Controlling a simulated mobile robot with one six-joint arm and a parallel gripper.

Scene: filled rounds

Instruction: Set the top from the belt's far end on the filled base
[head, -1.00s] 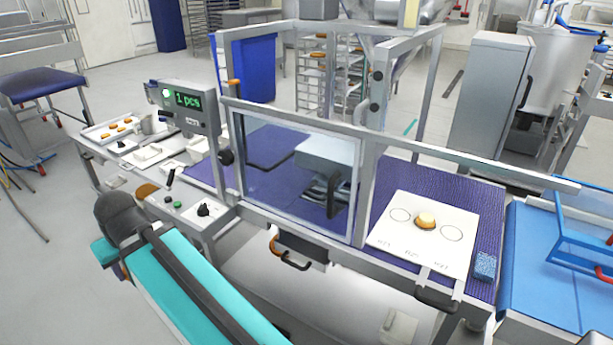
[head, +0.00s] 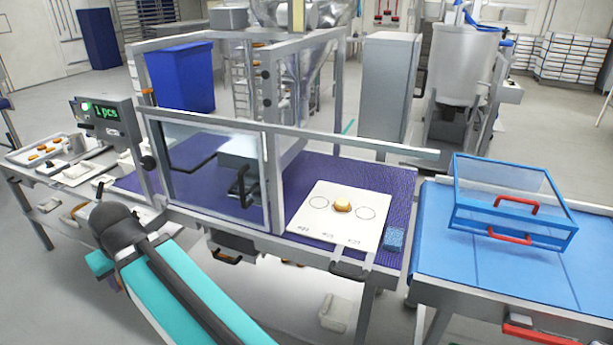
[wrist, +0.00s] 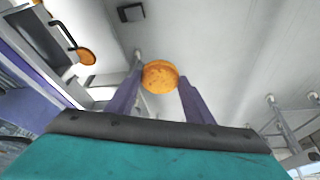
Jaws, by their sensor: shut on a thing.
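The filled base (head: 342,206) is a small brown round with cream on it. It sits in the middle of a row of marked circles on the white board (head: 318,236), and the circles on either side are empty. In the wrist view, my gripper (wrist: 161,84) has its two purple fingers shut on a golden-brown round top (wrist: 160,75). In the head view, my arm reaches in at the lower left; my fingers and the held top are hidden there. The gripper is well to the left of the filled base.
A clear guard in a metal frame (head: 275,180) stands left of the board, with a long rail behind the board. A blue sponge (head: 395,239) lies at the board's right edge. A blue belt (head: 440,245) with a hinged clear cover (head: 510,195) is at the right.

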